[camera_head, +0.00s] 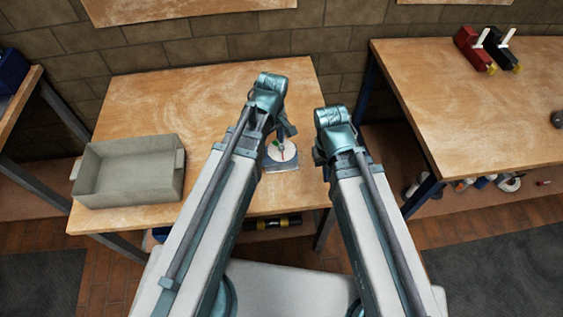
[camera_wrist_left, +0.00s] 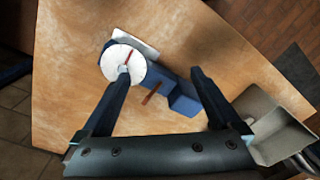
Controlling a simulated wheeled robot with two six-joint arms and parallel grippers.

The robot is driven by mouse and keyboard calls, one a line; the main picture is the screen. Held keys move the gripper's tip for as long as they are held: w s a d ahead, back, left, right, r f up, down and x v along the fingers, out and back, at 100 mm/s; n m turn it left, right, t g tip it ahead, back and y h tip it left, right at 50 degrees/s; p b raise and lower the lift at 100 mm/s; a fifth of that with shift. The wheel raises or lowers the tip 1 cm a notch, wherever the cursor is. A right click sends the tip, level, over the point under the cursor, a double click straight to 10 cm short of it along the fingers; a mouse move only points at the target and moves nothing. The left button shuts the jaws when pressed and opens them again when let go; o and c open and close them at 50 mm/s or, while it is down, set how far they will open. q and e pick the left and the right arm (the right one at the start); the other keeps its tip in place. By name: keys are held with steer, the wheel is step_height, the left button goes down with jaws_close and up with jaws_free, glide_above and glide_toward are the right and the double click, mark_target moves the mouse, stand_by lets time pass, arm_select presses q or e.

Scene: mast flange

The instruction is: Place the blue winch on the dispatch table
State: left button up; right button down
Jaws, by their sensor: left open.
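In the left wrist view, a blue winch (camera_wrist_left: 178,88) with a white round drum face and a brown handle lies on a wooden table. My left gripper (camera_wrist_left: 160,75) is open above it, one fingertip over the white face and the other beside the blue body. In the head view, the white face (camera_head: 282,151) and a grey plate show on the middle table (camera_head: 200,90); my left arm hides the rest. My right gripper's wrist (camera_head: 335,135) is right of it, its fingers hidden. No marking shows which table is the dispatch table.
A grey bin (camera_head: 130,172) stands on the middle table's left; the table's back is clear. The right table (camera_head: 470,110) holds a red unit (camera_head: 470,47) and a black unit (camera_head: 500,48) at the back, with free room in front. A gap separates the tables.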

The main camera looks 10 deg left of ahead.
arm_select(q)
steer(key=s+d+m, duration=0.5)
steer(key=s+m, duration=0.3)
steer(key=m, duration=0.6)
steer(key=shift+s+d+y, duration=0.15)
steer(key=shift+d+y, duration=0.1)
steer(key=shift+y, duration=0.05)
stand_by(0.3)
